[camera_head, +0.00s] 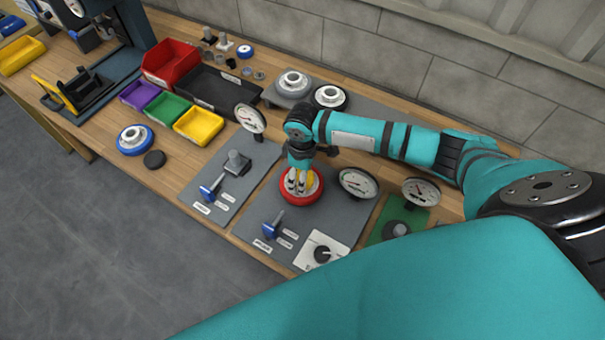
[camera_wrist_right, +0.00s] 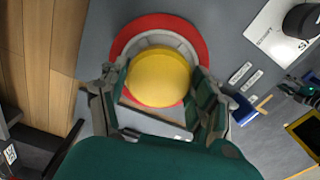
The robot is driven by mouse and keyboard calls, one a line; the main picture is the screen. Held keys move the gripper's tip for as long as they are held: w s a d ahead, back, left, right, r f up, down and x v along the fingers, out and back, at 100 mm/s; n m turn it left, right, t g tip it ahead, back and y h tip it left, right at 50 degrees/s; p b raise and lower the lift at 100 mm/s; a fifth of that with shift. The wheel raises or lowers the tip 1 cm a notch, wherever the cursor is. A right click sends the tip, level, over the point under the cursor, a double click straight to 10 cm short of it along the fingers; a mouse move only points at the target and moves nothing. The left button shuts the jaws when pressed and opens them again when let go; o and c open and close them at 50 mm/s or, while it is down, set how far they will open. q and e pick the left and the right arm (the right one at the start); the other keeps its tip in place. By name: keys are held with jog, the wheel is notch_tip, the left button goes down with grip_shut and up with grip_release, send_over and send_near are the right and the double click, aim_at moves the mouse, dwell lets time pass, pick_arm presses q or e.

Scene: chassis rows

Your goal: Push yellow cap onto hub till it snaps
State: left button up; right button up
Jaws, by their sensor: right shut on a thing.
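The yellow cap (camera_wrist_right: 160,77) is between the two fingers of my right gripper (camera_wrist_right: 158,88), which is shut on it. In the head view my right gripper (camera_head: 300,181) points down over the red-rimmed wheel (camera_head: 302,201), with a little yellow showing between its fingers. In the right wrist view the wheel's red rim (camera_wrist_right: 158,19) and grey hub (camera_wrist_right: 155,40) show behind the cap, which covers much of the hub. I cannot tell whether the cap touches the hub or is seated. My left gripper is not in view.
Dial gauges (camera_head: 357,183) stand close right of the wheel. A blue-handled lever (camera_head: 272,226) and a knob plate (camera_head: 321,252) are in front. Coloured bins (camera_head: 198,124) and a blue-rimmed wheel (camera_head: 134,140) lie to the left. A concrete wall (camera_head: 375,42) runs behind.

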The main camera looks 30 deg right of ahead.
jog(key=o, duration=1.1)
notch_tip(320, 180, up, 12)
jog(key=shift+f, duration=0.1)
dwell(0.4)
